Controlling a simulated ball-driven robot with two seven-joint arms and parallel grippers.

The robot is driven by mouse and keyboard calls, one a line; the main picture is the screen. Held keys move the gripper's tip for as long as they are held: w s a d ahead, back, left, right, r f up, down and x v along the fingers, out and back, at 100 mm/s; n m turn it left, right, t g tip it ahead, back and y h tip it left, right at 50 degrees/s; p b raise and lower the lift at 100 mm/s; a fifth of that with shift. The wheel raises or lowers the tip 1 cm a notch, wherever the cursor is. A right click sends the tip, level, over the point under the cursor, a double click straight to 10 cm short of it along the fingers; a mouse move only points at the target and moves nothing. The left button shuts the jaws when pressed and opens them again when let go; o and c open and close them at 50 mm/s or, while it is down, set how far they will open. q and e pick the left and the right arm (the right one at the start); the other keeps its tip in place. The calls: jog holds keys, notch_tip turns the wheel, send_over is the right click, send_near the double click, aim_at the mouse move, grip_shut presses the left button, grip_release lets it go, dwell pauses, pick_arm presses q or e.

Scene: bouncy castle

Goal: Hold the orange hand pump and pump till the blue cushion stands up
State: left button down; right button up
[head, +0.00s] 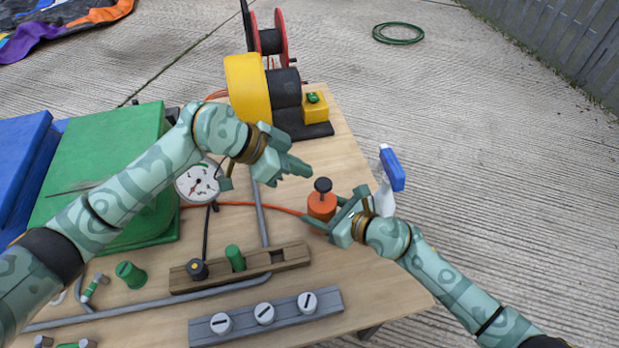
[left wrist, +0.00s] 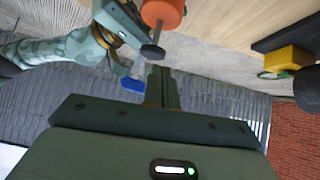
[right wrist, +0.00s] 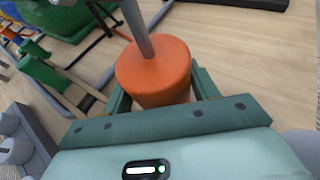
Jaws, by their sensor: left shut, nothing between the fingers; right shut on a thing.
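The orange hand pump (head: 321,208) stands upright on the wooden table, with its black knob (head: 323,185) raised on a grey rod. My right gripper (head: 332,214) is shut around the orange body, which also shows between its fingers in the right wrist view (right wrist: 153,70). My left gripper (head: 302,168) is shut and empty, above the table, up and left of the knob and apart from it. The left wrist view shows the knob (left wrist: 152,52) beyond its closed fingers (left wrist: 160,88). A blue padded block (head: 18,150), perhaps the cushion, is cut off at the left edge.
A green block (head: 105,165) and a dial gauge (head: 198,183) are left of the pump. A spray bottle (head: 388,180) stands close to my right gripper. A yellow-and-black blower (head: 250,92) is at the back. Wooden (head: 220,272) and grey (head: 285,312) strips lie in front.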

pick_arm(q)
jog(key=v, duration=0.7)
jog(key=shift+a+r, duration=0.25)
jog(key=shift+r, duration=0.05)
dwell(0.8)
pick_arm(e)
jog(key=o, duration=1.4)
jog(key=shift+c, duration=0.2)
jog(key=v, duration=1.2)
pick_arm(q)
jog(key=shift+s+f, duration=0.1)
jog(key=shift+s, duration=0.05)
pick_arm(e)
jog(key=shift+s, duration=0.1)
